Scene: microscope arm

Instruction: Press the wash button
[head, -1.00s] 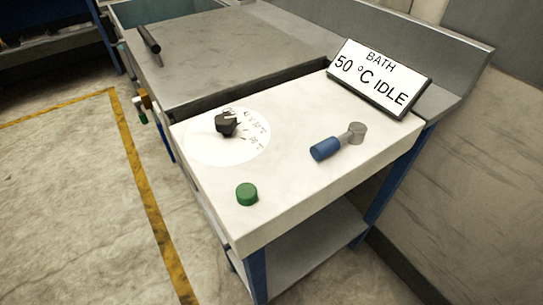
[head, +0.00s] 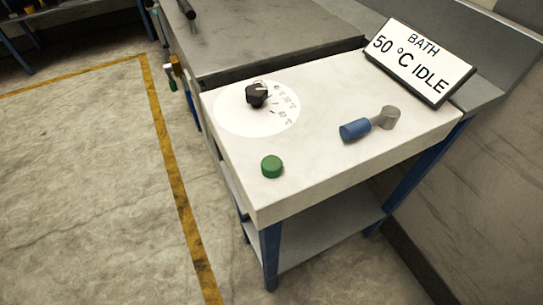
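A green round button (head: 272,166) stands up from the white panel top (head: 330,130) near its front left edge, and I take it for the wash button, though no label on it can be read. A black knob (head: 257,95) sits on a white dial disc (head: 225,117) with grey markings behind the button. A lever with a blue handle (head: 355,129) and a grey pivot (head: 389,117) lies to the right. A tilted sign (head: 420,62) at the back right reads "BATH 50 °C IDLE". My gripper is not in view.
The panel is on a blue-legged stand with a lower shelf (head: 325,230). A grey bench top (head: 270,40) with a dark handle (head: 187,9) is behind it. A wall is at right. Open floor with a yellow line (head: 170,170) lies left.

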